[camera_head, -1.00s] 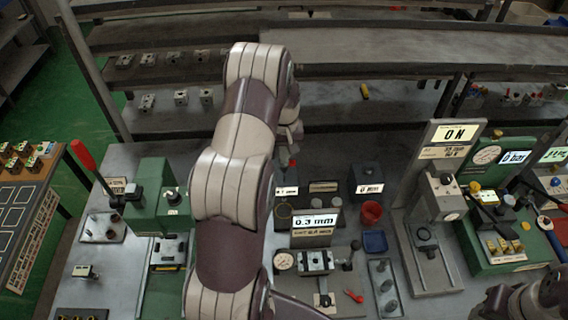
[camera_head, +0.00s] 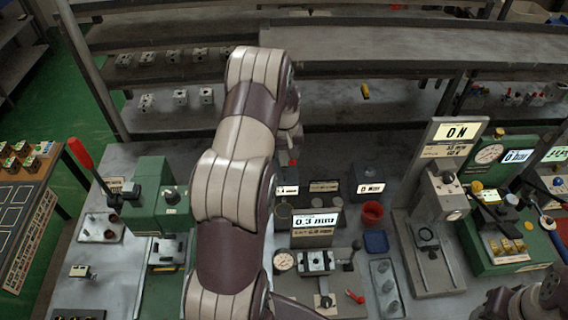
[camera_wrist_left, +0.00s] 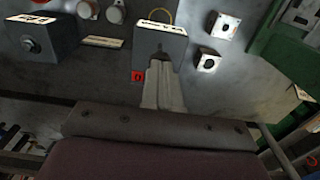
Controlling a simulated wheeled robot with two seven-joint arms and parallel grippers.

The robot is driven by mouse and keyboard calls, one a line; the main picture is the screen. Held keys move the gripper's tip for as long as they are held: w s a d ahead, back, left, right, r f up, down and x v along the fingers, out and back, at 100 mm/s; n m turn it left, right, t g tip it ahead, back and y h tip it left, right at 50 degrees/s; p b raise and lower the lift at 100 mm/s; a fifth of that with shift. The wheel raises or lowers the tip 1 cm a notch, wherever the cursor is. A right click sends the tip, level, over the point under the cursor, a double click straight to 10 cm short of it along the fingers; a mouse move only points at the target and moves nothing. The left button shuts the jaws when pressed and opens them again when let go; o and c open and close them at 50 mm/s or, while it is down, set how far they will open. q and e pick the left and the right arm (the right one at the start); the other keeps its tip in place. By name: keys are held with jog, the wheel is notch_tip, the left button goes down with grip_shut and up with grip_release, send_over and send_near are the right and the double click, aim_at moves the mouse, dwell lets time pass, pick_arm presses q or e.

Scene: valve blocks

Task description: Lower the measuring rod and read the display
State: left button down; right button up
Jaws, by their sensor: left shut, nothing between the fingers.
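A display reading 0.3 mm (camera_head: 316,222) stands on the bench, with a small fixture holding a metal block (camera_head: 316,262) and a round dial (camera_head: 283,261) in front of it. Which part is the measuring rod I cannot tell. My left gripper (camera_wrist_left: 163,82) is shut and empty. In the left wrist view its fingers point at a grey box with a white label (camera_wrist_left: 160,42) and overlap its edge; contact cannot be told. In the head view this box (camera_head: 287,190) is partly hidden by my left arm. My right gripper is not in view; only part of my right arm shows at bottom right.
A small red part (camera_wrist_left: 138,76) lies beside the left fingers. A dark box (camera_head: 367,178), a red cup (camera_head: 372,213) and a blue tray (camera_head: 376,241) stand right of the display. A grey stand with an ON sign (camera_head: 457,132) is further right. A green press (camera_head: 160,205) stands left.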

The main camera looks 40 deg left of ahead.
aim_at(284, 171)
pick_arm(q)
jog(key=shift+f+b, duration=2.1)
jog(key=shift+f, duration=1.1)
jog(key=shift+r, duration=0.15)
notch_tip(284, 171, up, 7)
jog(key=p, duration=0.5)
